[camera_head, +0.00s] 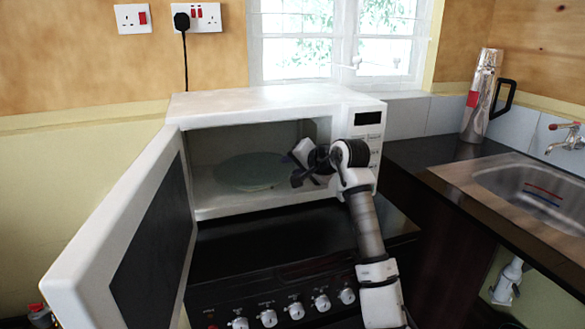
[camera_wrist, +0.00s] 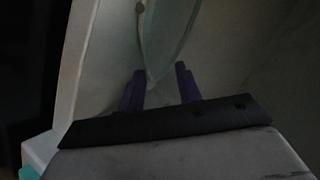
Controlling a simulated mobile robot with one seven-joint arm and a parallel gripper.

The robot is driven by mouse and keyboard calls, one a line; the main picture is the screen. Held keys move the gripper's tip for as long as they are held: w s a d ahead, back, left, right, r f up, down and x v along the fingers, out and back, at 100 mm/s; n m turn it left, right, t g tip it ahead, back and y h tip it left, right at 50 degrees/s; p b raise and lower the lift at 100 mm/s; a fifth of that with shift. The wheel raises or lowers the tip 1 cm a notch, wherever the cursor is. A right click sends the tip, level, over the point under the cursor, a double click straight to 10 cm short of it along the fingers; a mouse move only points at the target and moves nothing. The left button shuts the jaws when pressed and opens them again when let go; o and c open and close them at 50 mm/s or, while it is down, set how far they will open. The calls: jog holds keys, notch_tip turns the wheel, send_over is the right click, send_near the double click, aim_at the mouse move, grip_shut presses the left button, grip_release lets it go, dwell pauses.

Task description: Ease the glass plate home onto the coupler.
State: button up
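The round greenish glass plate (camera_head: 248,170) lies inside the open white microwave (camera_head: 262,103), roughly flat near the cavity floor. My gripper (camera_head: 301,166) is at the plate's right side, by the cavity opening. In the wrist view the two dark purple fingers (camera_wrist: 160,84) stand apart. The near edge of the plate (camera_wrist: 170,38) reaches down into the gap between them, with space seen on its right side. The coupler is hidden under the plate in the head view, so I cannot tell whether the plate is seated.
The microwave door (camera_head: 125,235) stands wide open on the left. The control panel (camera_head: 366,135) is right of the cavity, close to my arm. A black cooker (camera_head: 290,235) is below. A steel sink (camera_head: 530,190) and a flask (camera_head: 482,95) are at right.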

jog(key=b+v, duration=0.2)
jog(key=v, duration=1)
jog(key=shift+s+d, duration=0.15)
jog(key=shift+s, duration=0.15)
